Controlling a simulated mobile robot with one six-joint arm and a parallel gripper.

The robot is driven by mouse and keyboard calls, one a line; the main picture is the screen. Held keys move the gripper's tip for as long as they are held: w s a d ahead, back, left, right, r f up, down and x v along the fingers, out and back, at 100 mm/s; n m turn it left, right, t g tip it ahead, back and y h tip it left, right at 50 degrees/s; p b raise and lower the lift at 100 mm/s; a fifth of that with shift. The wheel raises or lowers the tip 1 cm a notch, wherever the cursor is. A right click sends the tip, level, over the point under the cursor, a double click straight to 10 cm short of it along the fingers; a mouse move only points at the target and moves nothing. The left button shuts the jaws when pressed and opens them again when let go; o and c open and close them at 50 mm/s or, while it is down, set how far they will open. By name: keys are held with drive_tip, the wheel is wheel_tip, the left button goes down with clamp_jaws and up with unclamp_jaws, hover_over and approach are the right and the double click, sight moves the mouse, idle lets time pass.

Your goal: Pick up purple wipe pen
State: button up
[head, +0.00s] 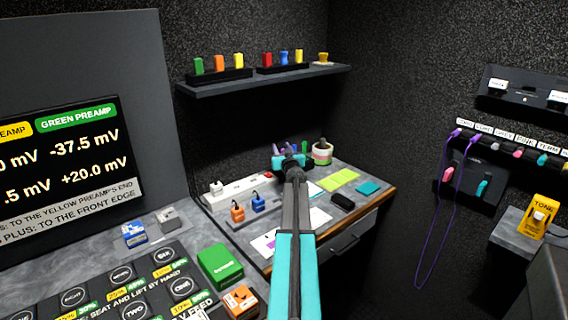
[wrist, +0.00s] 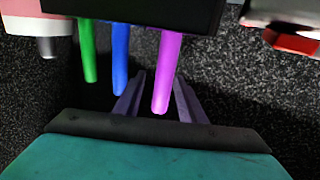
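The purple wipe pen (wrist: 167,72) shows in the wrist view, its upper part hidden behind a dark block (wrist: 150,12). A blue pen (wrist: 120,60) and a green pen (wrist: 88,52) stand to its left. My gripper (wrist: 160,77) is open, one finger on each side of the purple pen in the picture, with gaps showing on both sides. I cannot tell how deep the pen sits between the fingers. In the head view my gripper (head: 290,162) is at the back of the desk, beside small coloured pen tops (head: 282,149).
A plant pot (head: 322,153) stands right of my gripper. A white power strip (head: 240,190), orange and blue plugs (head: 238,213), yellow notes (head: 340,181) and a black item (head: 343,201) lie on the desk (head: 365,205). A shelf (head: 265,77) hangs above.

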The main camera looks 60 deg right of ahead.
clamp_jaws()
drive_tip(key=shift+r, duration=0.15)
wheel_tip(320, 180, up, 10)
drive_tip(key=p, duration=0.5)
drive_tip(key=shift+p, duration=0.35)
idle(0.6)
